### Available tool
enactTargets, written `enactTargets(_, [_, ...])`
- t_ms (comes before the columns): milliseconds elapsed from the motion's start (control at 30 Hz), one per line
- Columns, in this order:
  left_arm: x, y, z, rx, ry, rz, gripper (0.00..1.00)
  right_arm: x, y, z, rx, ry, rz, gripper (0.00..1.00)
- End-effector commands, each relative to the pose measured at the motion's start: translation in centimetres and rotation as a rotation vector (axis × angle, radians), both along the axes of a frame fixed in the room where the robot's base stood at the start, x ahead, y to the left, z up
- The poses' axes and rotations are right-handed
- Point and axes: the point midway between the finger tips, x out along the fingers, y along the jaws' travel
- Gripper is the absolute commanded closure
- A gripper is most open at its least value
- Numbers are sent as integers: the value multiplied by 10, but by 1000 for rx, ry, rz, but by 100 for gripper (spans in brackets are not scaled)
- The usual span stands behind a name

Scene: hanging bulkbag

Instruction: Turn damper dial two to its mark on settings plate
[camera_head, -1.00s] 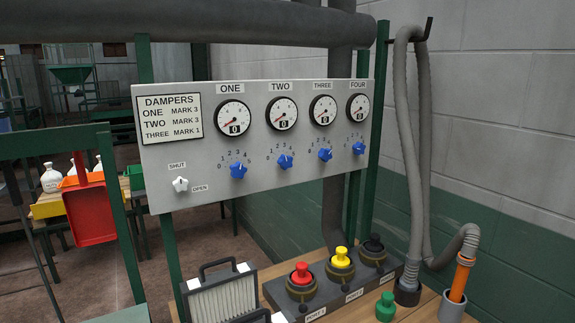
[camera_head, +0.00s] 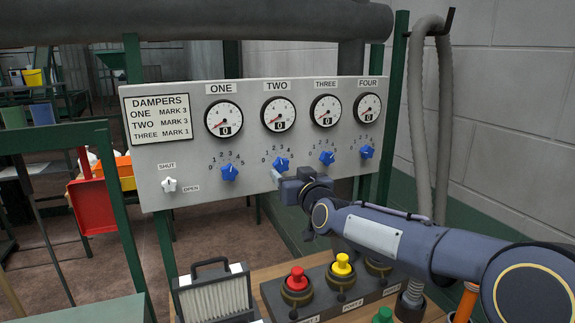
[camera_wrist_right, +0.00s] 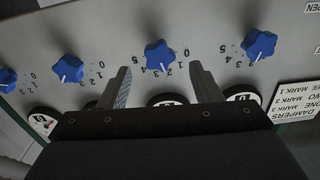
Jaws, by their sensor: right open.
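Damper dial two (camera_head: 281,164) is a blue star-shaped knob on the grey panel, below the gauge labelled TWO. In the right wrist view dial two (camera_wrist_right: 159,55) appears upside down between my two fingers. Its white line points toward its scale figures; the exact mark is too small to tell. My right gripper (camera_head: 276,178) is open just in front of and below dial two. In the wrist view the fingers (camera_wrist_right: 162,84) stand apart on either side, with no clear contact. The settings plate (camera_head: 157,119) reads ONE MARK 3, TWO MARK 3, THREE MARK 1. My left gripper is not in view.
Blue dials one (camera_head: 229,172), three (camera_head: 327,158) and four (camera_head: 367,152) flank dial two. A white SHUT/OPEN knob (camera_head: 169,185) sits lower left. Below are a filter (camera_head: 214,294) and a port block with red (camera_head: 297,278) and yellow (camera_head: 342,265) plugs.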

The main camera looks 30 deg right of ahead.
Motion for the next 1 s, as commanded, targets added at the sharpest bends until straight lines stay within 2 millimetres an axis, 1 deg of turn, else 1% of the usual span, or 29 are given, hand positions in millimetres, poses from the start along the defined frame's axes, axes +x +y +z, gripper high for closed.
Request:
enactTargets(33, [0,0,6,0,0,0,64,10,-1,1,-1,3,0,42])
enactTargets(100, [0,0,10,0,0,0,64,21,-1,2,-1,3,0,42])
enactTargets(200, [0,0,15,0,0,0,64,36,-2,1,0,5,0,42])
enactTargets(300, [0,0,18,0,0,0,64,47,-3,1,0,4,0,42])
enactTargets(467, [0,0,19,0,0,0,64,55,-3,0,0,4,0,42])
enactTargets(667, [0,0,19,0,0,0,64,55,-3,-1,0,3,0,42])
enactTargets(700, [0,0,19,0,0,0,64,55,-3,-1,0,3,0,43])
enactTargets(1000, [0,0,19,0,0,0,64,55,-3,-1,0,3,0,83])
